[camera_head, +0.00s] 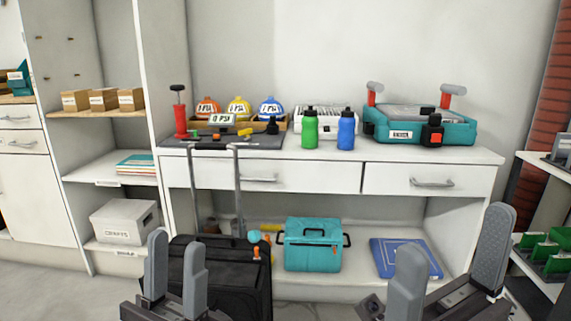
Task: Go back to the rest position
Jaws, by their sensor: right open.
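My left gripper (175,272) is at the bottom left of the head view. Its two grey fingers point up with a gap between them, and nothing shows in the gap. My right gripper (448,268) is at the bottom right, its grey fingers spread wide apart and empty. Both grippers are in front of the white workbench (312,178) and appear apart from it. The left gripper overlaps the view of the black suitcase (240,280). The right one overlaps the view of the lower shelf near a blue flat box (392,257).
The bench top holds a green bottle (310,130), a blue bottle (346,132), a teal case (455,131) and several balls. A teal toolbox (312,246) stands on the lower shelf. Shelving with a white box (124,222) is left; another rack (545,235) is right.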

